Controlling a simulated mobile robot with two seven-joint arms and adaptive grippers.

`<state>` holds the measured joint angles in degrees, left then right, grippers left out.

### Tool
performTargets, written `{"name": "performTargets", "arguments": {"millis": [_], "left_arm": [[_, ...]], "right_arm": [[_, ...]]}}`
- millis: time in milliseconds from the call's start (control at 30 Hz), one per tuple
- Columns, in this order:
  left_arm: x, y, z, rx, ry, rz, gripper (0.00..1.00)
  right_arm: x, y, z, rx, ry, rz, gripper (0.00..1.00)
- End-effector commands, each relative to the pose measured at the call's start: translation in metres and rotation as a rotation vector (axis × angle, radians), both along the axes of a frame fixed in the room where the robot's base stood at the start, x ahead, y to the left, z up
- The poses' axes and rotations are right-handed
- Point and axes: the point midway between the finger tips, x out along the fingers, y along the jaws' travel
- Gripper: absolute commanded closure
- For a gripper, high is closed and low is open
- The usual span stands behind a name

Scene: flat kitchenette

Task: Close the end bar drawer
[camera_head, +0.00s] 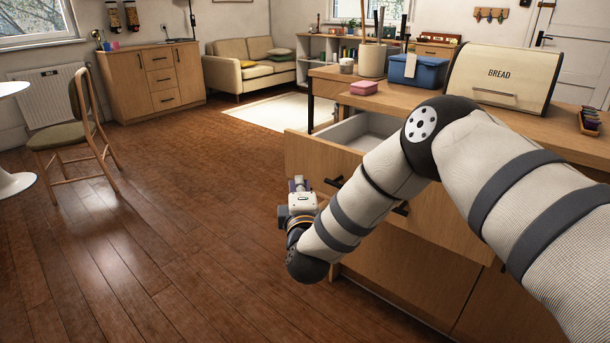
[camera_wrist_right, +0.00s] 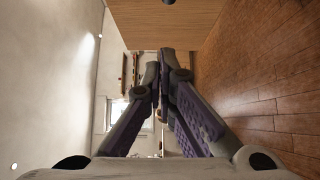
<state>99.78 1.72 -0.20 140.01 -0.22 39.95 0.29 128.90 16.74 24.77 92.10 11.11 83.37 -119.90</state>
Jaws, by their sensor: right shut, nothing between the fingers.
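The end bar drawer (camera_head: 308,158) is pulled out from the wooden counter, and its grey inside (camera_head: 362,130) shows behind the front panel. Its dark handle (camera_head: 334,182) is partly covered by my right arm. My right gripper (camera_head: 297,186) is in front of the drawer front near its left end, with the fingers partly hidden by the wrist. In the wrist view the fingers (camera_wrist_right: 165,58) are shut and empty, and a wooden panel (camera_wrist_right: 165,25) shows beyond their tips. I cannot tell whether they touch it. My left gripper is not in view.
A chair (camera_head: 78,130) stands at the left. The wooden floor (camera_head: 180,220) between is clear.

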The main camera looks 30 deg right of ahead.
Motion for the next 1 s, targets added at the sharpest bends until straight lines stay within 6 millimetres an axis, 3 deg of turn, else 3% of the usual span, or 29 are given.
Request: {"name": "performTargets", "arguments": {"millis": [167, 300, 467, 1000], "left_arm": [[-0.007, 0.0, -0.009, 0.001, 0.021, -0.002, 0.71], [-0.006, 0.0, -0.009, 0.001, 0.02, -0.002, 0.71], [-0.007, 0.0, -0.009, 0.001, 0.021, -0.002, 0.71], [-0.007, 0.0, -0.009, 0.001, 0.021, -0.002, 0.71]], "right_arm": [[0.035, -0.016, -0.004, -0.001, 0.001, -0.002, 1.0], [0.042, -0.038, -0.002, 0.002, 0.002, -0.002, 1.0], [0.047, -0.049, -0.001, 0.0, 0.002, 0.001, 1.0], [0.05, -0.058, 0.0, -0.001, 0.002, 0.002, 1.0]]}}
